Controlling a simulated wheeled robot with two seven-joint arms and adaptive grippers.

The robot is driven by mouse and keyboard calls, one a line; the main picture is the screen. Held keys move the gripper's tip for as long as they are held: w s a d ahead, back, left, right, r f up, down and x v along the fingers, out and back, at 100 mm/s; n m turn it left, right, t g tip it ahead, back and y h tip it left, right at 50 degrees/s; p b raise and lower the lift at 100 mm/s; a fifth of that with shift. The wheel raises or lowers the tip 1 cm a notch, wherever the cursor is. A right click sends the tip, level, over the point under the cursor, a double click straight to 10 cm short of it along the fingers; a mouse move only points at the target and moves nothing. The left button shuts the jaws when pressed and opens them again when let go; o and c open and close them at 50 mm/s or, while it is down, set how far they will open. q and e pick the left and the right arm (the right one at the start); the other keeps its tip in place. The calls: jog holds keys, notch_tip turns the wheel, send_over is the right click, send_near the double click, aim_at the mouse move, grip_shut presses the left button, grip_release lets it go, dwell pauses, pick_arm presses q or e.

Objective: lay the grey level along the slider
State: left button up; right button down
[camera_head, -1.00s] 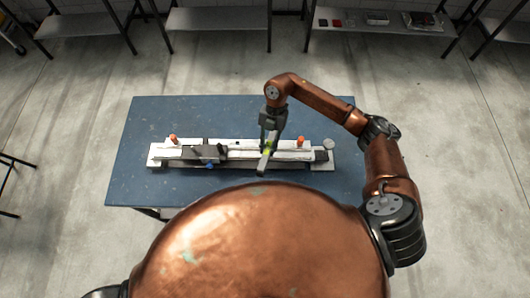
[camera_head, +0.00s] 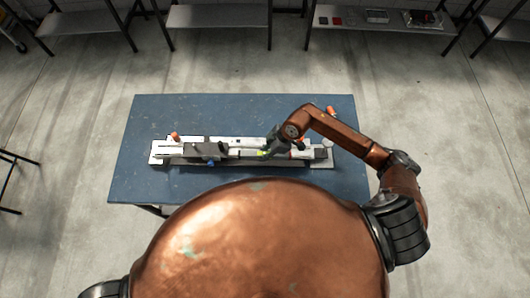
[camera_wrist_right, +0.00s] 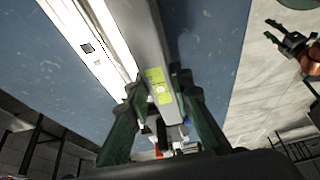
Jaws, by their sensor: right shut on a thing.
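The slider (camera_head: 165,155) is a long white and grey rail assembly lying across the blue table, with a dark carriage block left of its middle. My right gripper (camera_wrist_right: 158,88) is shut on the grey level (camera_wrist_right: 148,35), a grey bar with a yellow-green vial. In the head view the gripper (camera_head: 270,150) is over the slider's right half and partly hides the level. In the wrist view the level runs roughly parallel to the white rail, beside it; I cannot tell whether they touch. My left gripper (camera_wrist_right: 283,36) shows only in the wrist view, fingers apart and empty.
The blue table (camera_head: 240,108) has bare room behind the slider and at both ends. An orange knob (camera_head: 175,136) stands up at the slider's left, and a blue knob (camera_head: 211,163) is at its front. Shelves (camera_head: 380,30) stand far back.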

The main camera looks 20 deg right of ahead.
jog(key=shift+f+b, duration=2.15)
jog(key=shift+f, duration=0.1)
jog(key=shift+a+f, duration=0.1)
jog(key=shift+f, duration=0.55)
jog(key=c, duration=1.6)
grip_release()
jog(key=v, duration=1.2)
